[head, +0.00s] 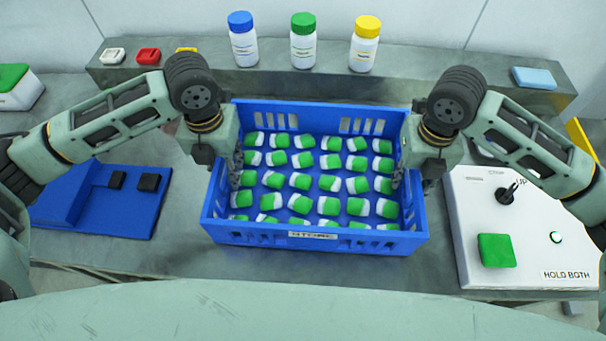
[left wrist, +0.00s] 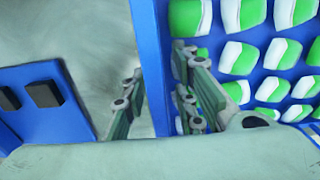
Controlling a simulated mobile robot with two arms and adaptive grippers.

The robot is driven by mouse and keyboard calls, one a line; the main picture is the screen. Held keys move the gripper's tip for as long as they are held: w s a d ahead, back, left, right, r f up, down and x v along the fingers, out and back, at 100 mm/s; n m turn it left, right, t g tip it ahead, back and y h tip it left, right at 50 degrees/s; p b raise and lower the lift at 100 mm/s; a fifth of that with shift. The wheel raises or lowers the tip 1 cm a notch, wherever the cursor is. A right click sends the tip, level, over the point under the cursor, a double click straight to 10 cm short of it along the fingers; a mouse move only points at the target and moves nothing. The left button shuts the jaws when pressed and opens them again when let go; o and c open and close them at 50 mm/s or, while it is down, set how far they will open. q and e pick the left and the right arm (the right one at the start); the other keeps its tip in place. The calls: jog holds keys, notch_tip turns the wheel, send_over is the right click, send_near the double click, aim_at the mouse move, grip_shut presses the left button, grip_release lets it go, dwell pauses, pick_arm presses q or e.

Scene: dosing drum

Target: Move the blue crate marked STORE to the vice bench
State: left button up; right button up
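My left gripper (head: 230,168) is at the crate's left wall. In the left wrist view its fingers (left wrist: 158,90) straddle the crate's wall (left wrist: 153,50), one outside and one inside, spread wider than the wall. My right gripper (head: 404,172) is at the right wall with a finger inside the crate; its other finger is hidden. I cannot make out a vice.
A blue tray (head: 75,205) with black blocks lies left of the crate. A white control box (head: 530,240) with a green button stands close on the right. A raised shelf (head: 270,85) behind carries three capped bottles (head: 304,45). Bench space in front is narrow.

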pick_arm(q)
jog(key=shift+w, duration=0.1)
pick_arm(e)
jog(key=shift+w, duration=0.1)
pick_arm(q)
jog(key=shift+r, duration=0.15)
notch_tip(320, 180, up, 11)
jog(key=shift+r, duration=0.3)
pick_arm(e)
jog(key=shift+r, duration=0.1)
notch_tip(320, 180, up, 12)
jog(key=shift+f, duration=0.1)
dwell(0.5)
